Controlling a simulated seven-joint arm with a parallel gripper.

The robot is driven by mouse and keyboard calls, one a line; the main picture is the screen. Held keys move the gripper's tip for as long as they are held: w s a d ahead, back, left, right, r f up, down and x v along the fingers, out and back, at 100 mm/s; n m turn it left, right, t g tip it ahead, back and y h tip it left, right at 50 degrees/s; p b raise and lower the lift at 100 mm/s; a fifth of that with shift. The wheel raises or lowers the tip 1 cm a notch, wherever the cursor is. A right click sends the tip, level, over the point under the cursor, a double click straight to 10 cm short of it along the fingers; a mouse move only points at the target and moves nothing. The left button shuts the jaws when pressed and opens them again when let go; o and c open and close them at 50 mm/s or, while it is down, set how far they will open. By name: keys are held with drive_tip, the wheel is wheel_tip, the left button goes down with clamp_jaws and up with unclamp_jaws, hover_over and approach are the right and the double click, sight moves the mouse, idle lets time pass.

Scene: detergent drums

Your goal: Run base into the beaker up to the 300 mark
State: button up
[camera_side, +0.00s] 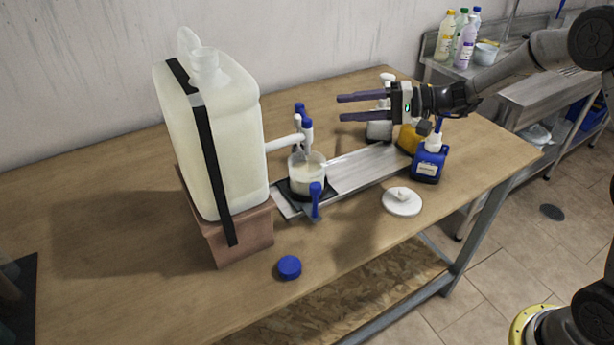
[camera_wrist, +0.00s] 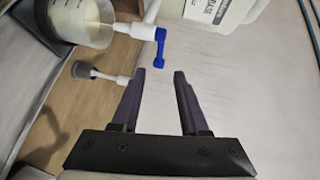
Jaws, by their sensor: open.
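A large translucent drum (camera_side: 220,140) of pale liquid stands on a brown block, with a black strap around it. Its white tap (camera_side: 284,143) has a blue lever (camera_side: 307,128); the blue lever also shows in the wrist view (camera_wrist: 159,46). A clear beaker (camera_side: 307,175) stands below the tap and holds pale liquid; it also shows in the wrist view (camera_wrist: 83,22). Its marks and exact level are too small to read. My gripper (camera_side: 341,107) is open and empty, right of the tap and apart from it. In the wrist view its fingertips (camera_wrist: 160,72) point towards the blue lever.
The beaker's black stand is on a metal rail (camera_side: 368,167), with a blue handle (camera_side: 315,198) in front. A white lid (camera_side: 402,203) and a blue cap (camera_side: 289,267) lie on the table.

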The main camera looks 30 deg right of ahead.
sight(303, 115)
drive_tip(key=c, duration=0.4)
drive_tip(key=n, duration=0.1)
drive_tip(key=r+n+g, duration=0.1)
drive_tip(key=n, duration=0.1)
drive_tip(key=a+r+n+y, duration=0.1)
drive_tip(key=n, duration=0.1)
drive_tip(key=shift+s+r+g, duration=0.25)
drive_tip(key=shift+s+g, duration=0.05)
clamp_jaws()
drive_tip(key=w+d+r+n+g+h, duration=0.3)
drive_tip(key=d+r+n+g, duration=0.3)
drive_tip(key=n, duration=1.1)
drive_tip(key=w+x, duration=0.1)
drive_tip(key=x, duration=1.2)
drive_tip(key=shift+f+t, duration=0.4)
drive_tip(key=shift+f, duration=0.05)
